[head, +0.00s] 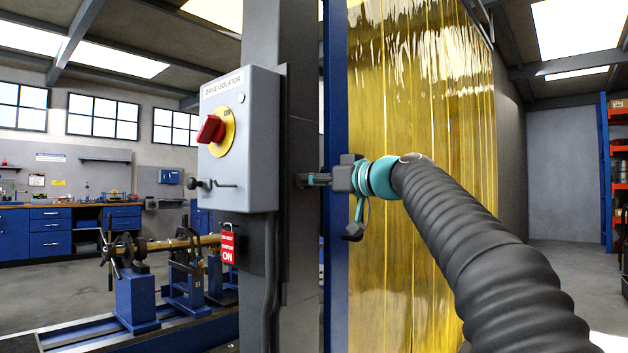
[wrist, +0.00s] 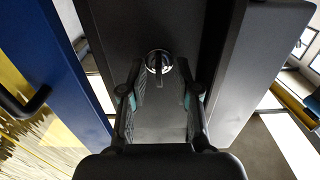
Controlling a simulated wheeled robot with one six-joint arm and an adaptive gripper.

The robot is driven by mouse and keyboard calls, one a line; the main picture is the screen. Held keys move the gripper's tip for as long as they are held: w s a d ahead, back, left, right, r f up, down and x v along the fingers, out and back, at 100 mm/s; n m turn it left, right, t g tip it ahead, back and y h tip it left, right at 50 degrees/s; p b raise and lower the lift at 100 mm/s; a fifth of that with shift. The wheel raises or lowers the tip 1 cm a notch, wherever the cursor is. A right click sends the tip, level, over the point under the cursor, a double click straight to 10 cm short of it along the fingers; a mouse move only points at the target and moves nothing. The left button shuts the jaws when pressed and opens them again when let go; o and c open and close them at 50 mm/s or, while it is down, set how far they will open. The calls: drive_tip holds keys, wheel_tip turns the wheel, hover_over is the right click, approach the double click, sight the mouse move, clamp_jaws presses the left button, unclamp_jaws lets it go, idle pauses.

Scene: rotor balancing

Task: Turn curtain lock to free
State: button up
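The curtain lock (wrist: 158,62) is a round silver lock with a small key or tab pointing down, set in the dark grey post. The post (head: 298,260) stands beside the yellow strip curtain (head: 430,130) in the head view. My gripper (head: 308,180) points at the post's side face. In the wrist view my gripper (wrist: 160,78) is open, with one finger on each side of the lock and visible gaps between. I cannot tell whether the fingertips reach past the tab. In the head view the lock is hidden or too small to make out.
A grey drive isolator box (head: 238,170) with a red knob (head: 210,130) is fixed to the post, left of my gripper. A red tagged padlock (head: 228,243) hangs below it. A blue upright (head: 335,270) stands just right of the post. The rotor machine (head: 137,298) is at lower left.

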clamp_jaws()
drive_tip(key=shift+w+d+f+m+p, duration=0.1)
drive_tip(key=shift+m+p, duration=1.4)
drive_tip(key=shift+m, duration=3)
drive_tip(key=shift+f+m+p, duration=0.1)
drive_tip(key=shift+m+p, duration=1.35)
drive_tip(key=shift+m, duration=3.05)
